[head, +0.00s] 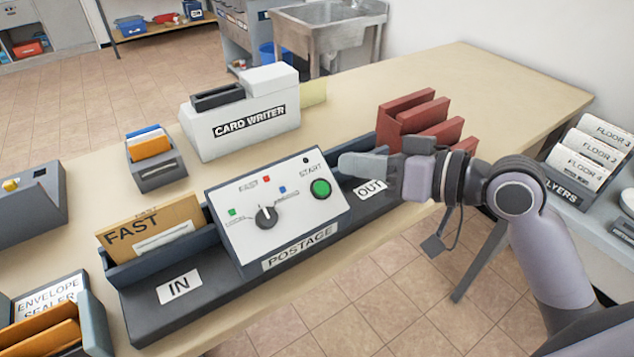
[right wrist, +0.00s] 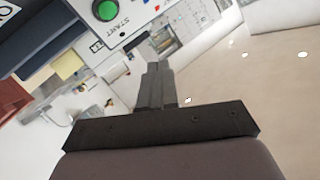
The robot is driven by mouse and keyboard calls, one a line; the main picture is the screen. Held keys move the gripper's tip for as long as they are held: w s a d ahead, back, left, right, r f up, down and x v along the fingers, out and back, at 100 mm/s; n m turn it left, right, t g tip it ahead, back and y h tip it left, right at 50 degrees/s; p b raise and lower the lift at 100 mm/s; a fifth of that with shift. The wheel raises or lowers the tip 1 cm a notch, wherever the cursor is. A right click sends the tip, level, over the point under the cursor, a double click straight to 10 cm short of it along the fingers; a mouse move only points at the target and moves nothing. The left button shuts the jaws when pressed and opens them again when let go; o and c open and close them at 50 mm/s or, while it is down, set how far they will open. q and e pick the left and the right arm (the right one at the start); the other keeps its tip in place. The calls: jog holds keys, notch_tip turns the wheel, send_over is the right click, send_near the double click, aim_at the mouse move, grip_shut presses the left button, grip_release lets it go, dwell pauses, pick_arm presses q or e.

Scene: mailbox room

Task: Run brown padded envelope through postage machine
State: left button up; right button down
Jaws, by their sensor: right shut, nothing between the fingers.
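The brown padded envelope (head: 150,228), marked FAST, stands upright in the IN slot at the left end of the postage machine (head: 240,245). The machine's white panel has a dial (head: 266,216) with green, red and blue marks and a green START button (head: 320,188). The dial's exact setting is hard to tell. My right gripper (head: 365,165) is shut and empty, just right of the START button above the OUT end. In the right wrist view its fingers (right wrist: 155,85) are together below the green button (right wrist: 106,10), apart from it. My left gripper is not in view.
A card writer (head: 243,120) stands behind the machine. A red rack (head: 415,120) is close behind my right gripper. An envelope sealer (head: 50,300) with orange envelopes is front left. A flyer rack (head: 590,160) is at right. The back right table top (head: 480,80) is clear.

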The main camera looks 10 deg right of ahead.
aim_at(322, 188)
jog(key=shift+w+a+f+b, duration=0.25)
jog(key=shift+w+f+b, duration=0.5)
jog(key=shift+f+b, duration=0.45)
jog(key=shift+w+a+f+b, duration=0.3)
jog(key=shift+w+f+b, duration=0.5)
jog(key=shift+f+b, duration=0.35)
jog(key=shift+w+a+f+b, duration=0.25)
jog(key=shift+w+f+b, duration=0.5)
jog(key=shift+f+b, duration=0.45)
jog(key=shift+f, duration=0.1)
jog(key=shift+w+a+f, duration=0.1)
jog(key=shift+w+f, duration=0.1)
jog(key=shift+f, duration=0.15)
